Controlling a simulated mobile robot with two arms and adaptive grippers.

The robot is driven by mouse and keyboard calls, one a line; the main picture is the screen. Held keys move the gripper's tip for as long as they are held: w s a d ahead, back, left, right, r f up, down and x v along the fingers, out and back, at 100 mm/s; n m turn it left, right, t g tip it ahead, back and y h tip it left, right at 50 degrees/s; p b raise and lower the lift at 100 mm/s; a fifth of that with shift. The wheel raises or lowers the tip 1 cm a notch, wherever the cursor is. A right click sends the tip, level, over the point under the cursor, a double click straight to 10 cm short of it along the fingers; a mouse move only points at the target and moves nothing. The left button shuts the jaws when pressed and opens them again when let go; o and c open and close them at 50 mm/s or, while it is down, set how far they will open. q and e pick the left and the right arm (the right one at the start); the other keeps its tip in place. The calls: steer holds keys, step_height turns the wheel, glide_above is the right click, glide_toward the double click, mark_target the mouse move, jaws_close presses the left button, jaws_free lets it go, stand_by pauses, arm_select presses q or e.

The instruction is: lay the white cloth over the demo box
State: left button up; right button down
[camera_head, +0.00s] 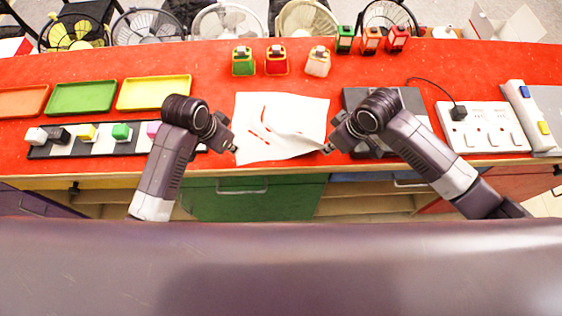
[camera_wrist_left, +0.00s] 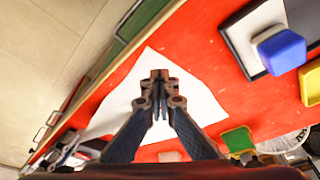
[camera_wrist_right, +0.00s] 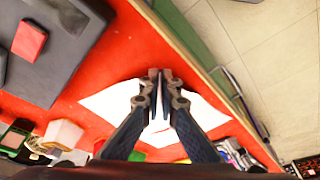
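The white cloth (camera_head: 285,140) lies on the red table between my grippers, with a raised fold and red patches near its middle. My left gripper (camera_head: 236,150) is at its near left corner; its fingers are closed together over the cloth in the left wrist view (camera_wrist_left: 160,85). My right gripper (camera_head: 326,149) is at its near right corner, fingers also closed on its edge in the right wrist view (camera_wrist_right: 160,85). A dark grey box (camera_head: 413,99), possibly the demo box, sits right of the cloth, partly hidden by my right arm. It carries a red block (camera_wrist_right: 30,40).
Left are orange, green (camera_head: 81,97) and yellow trays and a strip (camera_head: 90,146) with coloured blocks. Small coloured containers (camera_head: 276,61) stand behind the cloth. A white power strip (camera_head: 482,128) is at the right. Drawers (camera_head: 250,199) lie below the near edge.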

arm_select(q)
steer(key=o, duration=1.1)
arm_select(e)
steer(key=c, duration=1.6)
jaws_free()
arm_select(q)
steer(key=shift+c, duration=0.3)
arm_select(e)
steer(key=shift+c, duration=0.3)
